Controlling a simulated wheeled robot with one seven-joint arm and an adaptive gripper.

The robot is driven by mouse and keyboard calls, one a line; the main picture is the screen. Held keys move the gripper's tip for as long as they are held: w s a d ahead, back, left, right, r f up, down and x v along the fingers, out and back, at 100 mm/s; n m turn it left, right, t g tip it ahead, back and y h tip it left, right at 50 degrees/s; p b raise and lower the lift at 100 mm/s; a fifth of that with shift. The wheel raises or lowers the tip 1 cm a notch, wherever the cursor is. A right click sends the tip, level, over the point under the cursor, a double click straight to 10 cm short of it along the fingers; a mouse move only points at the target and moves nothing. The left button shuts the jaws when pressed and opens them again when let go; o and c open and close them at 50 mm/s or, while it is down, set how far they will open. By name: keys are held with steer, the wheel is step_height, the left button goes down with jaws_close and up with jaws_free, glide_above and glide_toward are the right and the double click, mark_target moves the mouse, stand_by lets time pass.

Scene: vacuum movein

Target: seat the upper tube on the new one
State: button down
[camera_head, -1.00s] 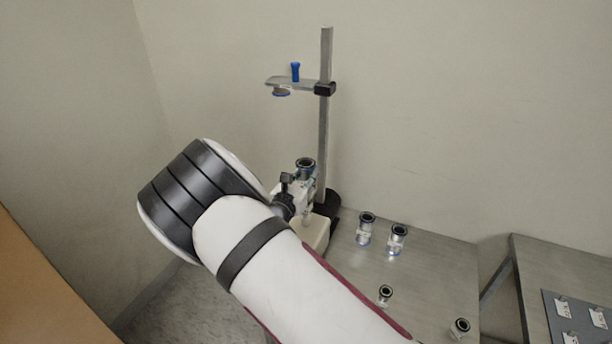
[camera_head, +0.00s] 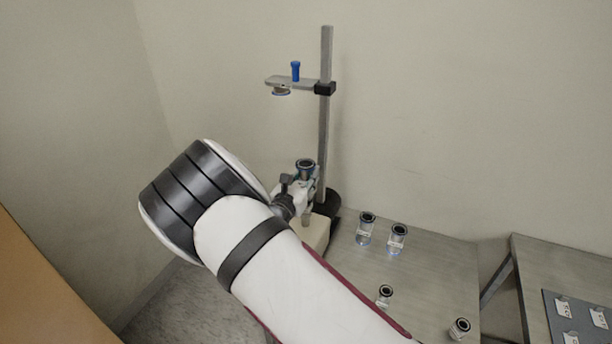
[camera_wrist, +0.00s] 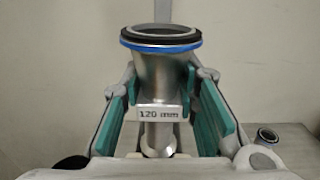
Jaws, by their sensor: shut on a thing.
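A metal tube with a wide black-topped flange, a blue ring and a "120 mm" label (camera_wrist: 160,75) stands upright between the teal pads of my gripper (camera_wrist: 167,88), which is shut on it. In the head view the tube's dark flange (camera_head: 305,165) shows above my gripper (camera_head: 302,188), over a cream-coloured base unit (camera_head: 314,232). Its lower end is hidden, so I cannot tell whether it touches the unit.
The stand's post (camera_head: 325,130) rises behind my gripper, with a blue knob (camera_head: 295,70) on the bracket. Several flanged tubes (camera_head: 397,240) stand on the metal table (camera_head: 440,270) to the right. A second table (camera_head: 555,265) holds a panel with white tags (camera_head: 563,307).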

steer(key=shift+f, duration=0.35)
stand_by(0.3)
steer(key=c, duration=1.2)
jaws_free()
steer(key=shift+o, duration=0.2)
steer(key=v, duration=1.2)
